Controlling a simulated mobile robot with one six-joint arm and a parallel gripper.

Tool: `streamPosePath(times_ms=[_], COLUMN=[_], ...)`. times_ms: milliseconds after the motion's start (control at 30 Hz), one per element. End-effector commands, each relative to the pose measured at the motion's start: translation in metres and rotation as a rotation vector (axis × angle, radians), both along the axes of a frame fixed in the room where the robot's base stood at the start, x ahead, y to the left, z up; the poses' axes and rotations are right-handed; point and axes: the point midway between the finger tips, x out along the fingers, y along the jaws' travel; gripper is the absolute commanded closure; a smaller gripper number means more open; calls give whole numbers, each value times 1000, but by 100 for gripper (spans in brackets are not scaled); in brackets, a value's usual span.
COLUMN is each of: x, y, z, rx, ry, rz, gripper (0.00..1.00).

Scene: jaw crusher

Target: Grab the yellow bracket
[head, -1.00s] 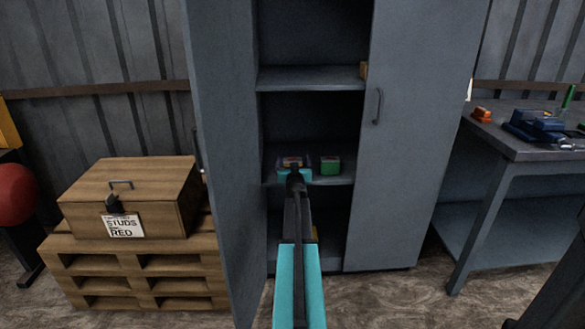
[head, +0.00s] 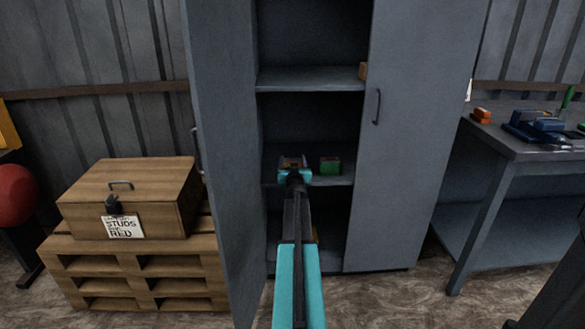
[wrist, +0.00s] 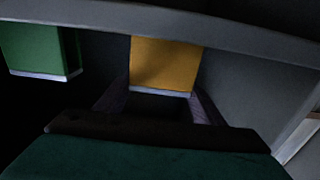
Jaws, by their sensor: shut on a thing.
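The yellow bracket (wrist: 165,62) is a plain yellow block shape in the wrist view, with a pale lower edge. My gripper (wrist: 158,100) has one finger on each side of its near end and is shut on it. In the head view my gripper (head: 292,163) reaches into the open cabinet at the middle shelf.
A green block (head: 330,165) stands on the shelf just right of my gripper. The cabinet's left door (head: 225,170) stands open close to my arm; the right door (head: 410,150) is shut. A shelf board (head: 312,80) lies above. A wooden box (head: 150,200) and workbench (head: 510,148) flank the cabinet.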

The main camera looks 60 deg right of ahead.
Motion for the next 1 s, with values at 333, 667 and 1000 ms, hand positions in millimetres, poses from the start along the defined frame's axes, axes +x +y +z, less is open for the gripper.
streamPosePath(times_ms=[333, 667, 1000], x=[0, 0, 1], y=[0, 0, 0], z=[8, 45, 87], rx=[-2, -4, -3], ry=[-2, -1, -1], rz=[1, 1, 2], gripper=[81, 81, 81])
